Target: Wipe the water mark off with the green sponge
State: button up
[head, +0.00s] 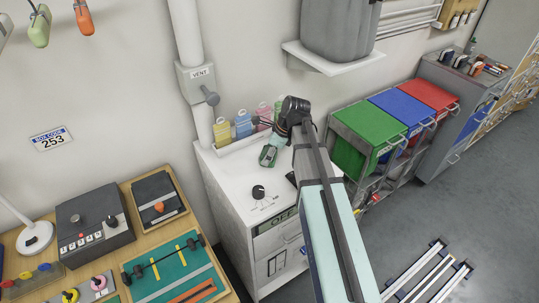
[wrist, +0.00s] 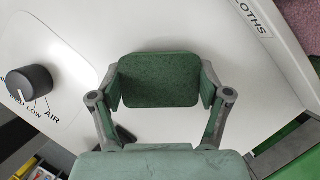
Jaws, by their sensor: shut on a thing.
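My gripper (wrist: 162,84) is shut on the green sponge (wrist: 158,78), a flat, rounded, speckled block gripped by its left and right sides in the wrist view. In the head view the green sponge (head: 267,156) shows at the end of my arm, over the back part of the white cabinet top (head: 228,176). I cannot tell whether the sponge touches the top or is just above it. I cannot make out a water mark in either view; the surface under the sponge and gripper is hidden.
A black knob (head: 258,191) with AIR markings stands on the cabinet top, left of the gripper in the wrist view. A grey bin (head: 340,28) on a shelf hangs above. Green, blue and red bins (head: 368,132) stand to the right.

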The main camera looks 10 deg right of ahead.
aim_at(257, 150)
jog(key=shift+w+a, duration=0.15)
jog(key=shift+w, duration=0.45)
jog(key=shift+w+a+r+p, duration=0.1)
jog(key=shift+w+a+p, duration=0.05)
jog(key=shift+w, duration=0.25)
jog(key=shift+w+a+r+p, duration=0.1)
jog(key=shift+w+p, duration=0.05)
jog(key=shift+w, duration=0.2)
jog(key=shift+w+a+f, duration=0.15)
jog(key=shift+w+f, duration=0.05)
jog(key=shift+w, duration=0.15)
jog(key=shift+w+a+r, duration=0.1)
jog(key=shift+w+r, duration=0.05)
jog(key=shift+w, duration=0.15)
jog(key=shift+w+a+p, duration=0.3)
jog(key=shift+w+p, duration=0.05)
jog(key=shift+w, duration=0.4)
notch_tip(257, 150, up, 8)
jog(key=p, duration=0.5)
jog(key=shift+p, duration=0.35)
